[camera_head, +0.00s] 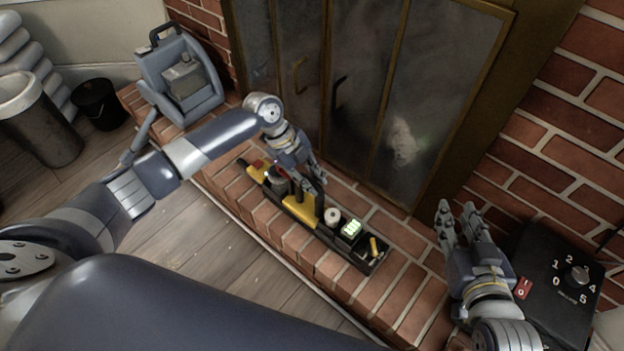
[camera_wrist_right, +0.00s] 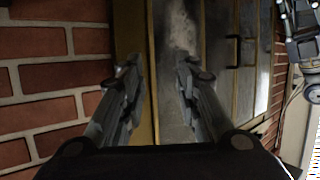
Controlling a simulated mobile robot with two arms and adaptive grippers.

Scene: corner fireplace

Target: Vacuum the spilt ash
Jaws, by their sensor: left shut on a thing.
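A yellow-and-black tool (camera_head: 299,209), which looks like a hand-held vacuum, lies in a long black tray (camera_head: 325,234) on the brick hearth. My left gripper (camera_head: 311,186) is over it, shut on what looks like its black upright handle; the fingers partly hide the contact. My right gripper (camera_head: 457,216) is open and empty above the right end of the hearth; its parted fingers also show in the right wrist view (camera_wrist_right: 158,82). A pale ash-like smudge (camera_head: 404,141) shows on or behind the glass fireplace doors, also in the right wrist view (camera_wrist_right: 181,28). Small pale specks lie on the floor.
A black dial box (camera_head: 556,285) with a red switch stands right of my right gripper. A blue-grey canister (camera_head: 181,80) stands at the hearth's left end. A bin (camera_head: 38,125) and a black bucket (camera_head: 99,104) stand on the floor. The wooden floor before the hearth is mostly clear.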

